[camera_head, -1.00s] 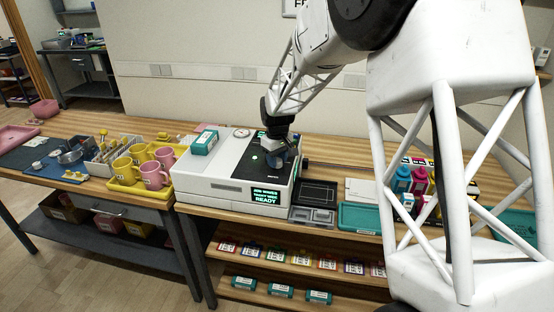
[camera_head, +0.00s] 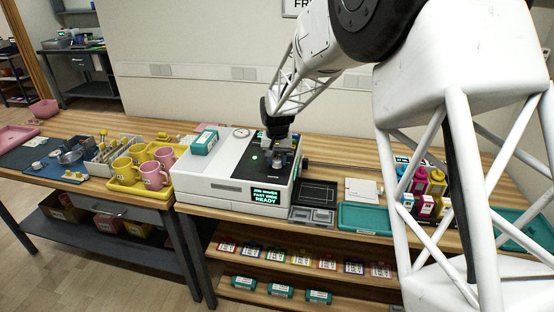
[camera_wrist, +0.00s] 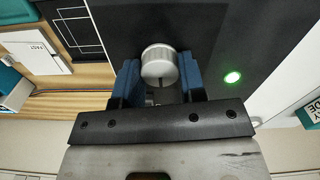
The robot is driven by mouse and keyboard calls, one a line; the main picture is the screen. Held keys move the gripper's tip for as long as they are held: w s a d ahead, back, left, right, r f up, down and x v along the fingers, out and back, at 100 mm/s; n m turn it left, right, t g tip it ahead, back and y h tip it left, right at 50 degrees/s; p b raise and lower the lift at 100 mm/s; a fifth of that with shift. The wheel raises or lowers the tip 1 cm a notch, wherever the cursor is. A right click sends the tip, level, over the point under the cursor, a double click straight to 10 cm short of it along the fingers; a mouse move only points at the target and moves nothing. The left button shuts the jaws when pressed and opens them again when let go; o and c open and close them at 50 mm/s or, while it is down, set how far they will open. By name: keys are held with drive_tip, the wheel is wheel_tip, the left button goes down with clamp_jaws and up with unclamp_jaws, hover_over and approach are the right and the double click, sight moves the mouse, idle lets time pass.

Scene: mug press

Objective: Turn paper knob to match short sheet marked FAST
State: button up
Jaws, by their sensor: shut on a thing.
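The round silver knob (camera_wrist: 159,64) stands on the black panel of the white press (camera_head: 215,172), with a dark line on its near side. My gripper (camera_wrist: 158,82) has its blue fingers on both sides of the knob and is shut on it. In the head view my gripper (camera_head: 284,158) points down over the panel and largely hides the knob. A white sheet marked FAST (camera_wrist: 32,58) lies to the left in the wrist view. A white sheet, its print too small to read, lies right of the press in the head view (camera_head: 362,190).
A green light (camera_wrist: 232,77) glows on the panel. The press's screen (camera_head: 266,196) ends in READY. A black tray (camera_head: 318,194), a teal tray (camera_head: 363,218) and ink bottles (camera_head: 420,182) stand to the right. Mugs (camera_head: 152,175) stand in a yellow tray at left.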

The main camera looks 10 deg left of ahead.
sight(277, 160)
drive_tip(key=shift+m, duration=0.3)
drive_tip(key=o, duration=0.9)
drive_tip(key=shift+r, duration=0.15)
drive_tip(key=shift+r, duration=3.75)
